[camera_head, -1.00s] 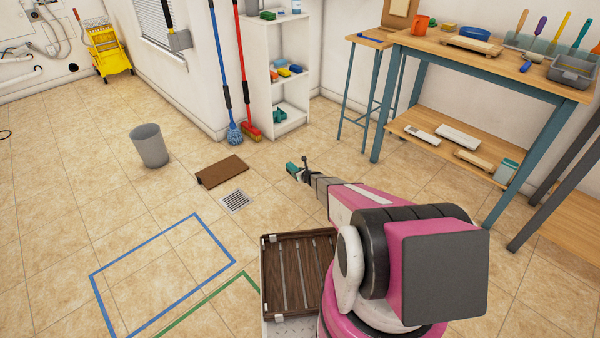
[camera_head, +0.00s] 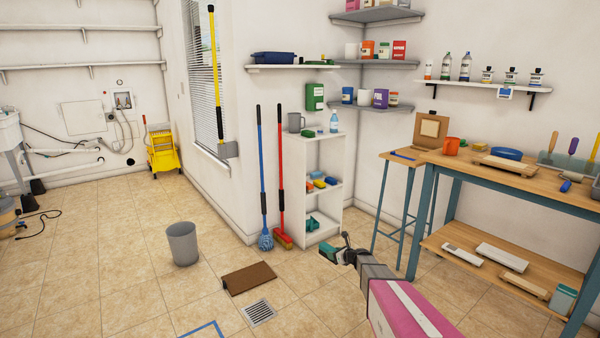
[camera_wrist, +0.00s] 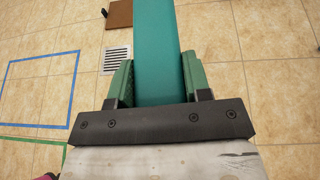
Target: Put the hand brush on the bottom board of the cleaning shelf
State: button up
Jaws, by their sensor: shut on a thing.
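My gripper (camera_head: 342,253) is shut on a teal hand brush (camera_head: 328,253), in front of and below the cleaning shelf in the head view. In the wrist view the brush (camera_wrist: 158,45) is a wide teal bar between the green finger pads of my gripper (camera_wrist: 160,85); its far end runs out of the frame and I cannot see bristles. The white cleaning shelf (camera_head: 333,188) stands against the wall. Its bottom board (camera_head: 327,232) carries a teal object at the left, with clear board to its right. The brush is apart from the shelf, above the floor.
A blue mop (camera_head: 263,190) and a red broom (camera_head: 281,190) lean just left of the shelf. A blue-legged stool (camera_head: 400,205) and workbench (camera_head: 480,190) stand to the right. A grey bin (camera_head: 183,245), a brown ramp-like board (camera_head: 250,278) and a floor drain (camera_head: 260,312) lie left.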

jog(key=s+d+r+n+g+y, duration=0.2)
jog(key=s+r, duration=2.7)
jog(key=r, duration=0.4)
jog(key=shift+s+r+n+g, duration=0.3)
jog(key=shift+s+r+n, duration=0.05)
jog(key=shift+s+n, duration=0.05)
jog(key=shift+f, duration=0.1)
